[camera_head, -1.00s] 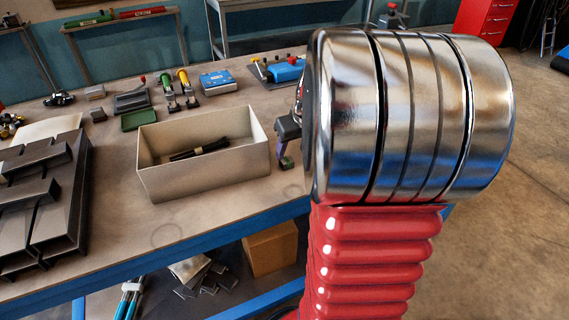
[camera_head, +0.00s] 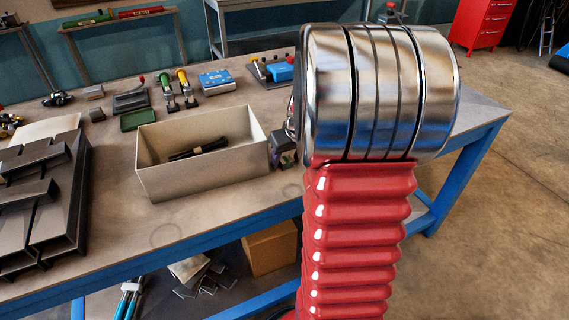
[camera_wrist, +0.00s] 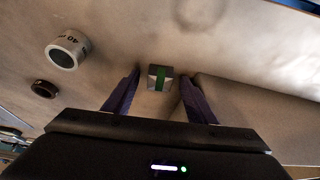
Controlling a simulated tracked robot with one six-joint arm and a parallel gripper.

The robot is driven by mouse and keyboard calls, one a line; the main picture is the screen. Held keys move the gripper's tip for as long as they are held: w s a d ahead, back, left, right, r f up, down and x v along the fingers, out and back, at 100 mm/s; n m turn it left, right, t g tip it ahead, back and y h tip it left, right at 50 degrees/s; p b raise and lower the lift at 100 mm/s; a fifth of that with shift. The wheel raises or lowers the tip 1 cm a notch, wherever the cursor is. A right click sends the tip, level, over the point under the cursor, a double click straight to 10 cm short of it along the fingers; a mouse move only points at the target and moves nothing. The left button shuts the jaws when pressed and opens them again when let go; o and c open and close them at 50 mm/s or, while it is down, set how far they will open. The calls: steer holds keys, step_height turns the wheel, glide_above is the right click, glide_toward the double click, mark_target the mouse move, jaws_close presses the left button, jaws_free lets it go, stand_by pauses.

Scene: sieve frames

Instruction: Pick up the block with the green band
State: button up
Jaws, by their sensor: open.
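The block with the green band (camera_wrist: 151,78) is a small grey block, its green stripe facing my wrist camera. In the wrist view it lies between the two purple fingers of my gripper (camera_wrist: 160,76), with a gap on each side. My gripper is open and holds nothing. How far the fingertips are above or around the block is hard to tell. In the head view my gripper (camera_head: 284,160) is low over the bench beside the right end of the pale box, partly hidden by my arm. I cannot make out the block there.
The pale open box (camera_head: 205,178) holds dark rods (camera_head: 198,150); its wall is close to my right finger in the wrist view (camera_wrist: 250,112). A white ring marked 40 (camera_wrist: 68,52) and a small dark ring (camera_wrist: 44,89) lie to the left there. Dark metal frames (camera_head: 40,200) fill the bench's left.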

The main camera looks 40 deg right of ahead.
steer(key=shift+c, duration=0.6)
jaws_close()
stand_by(0.4)
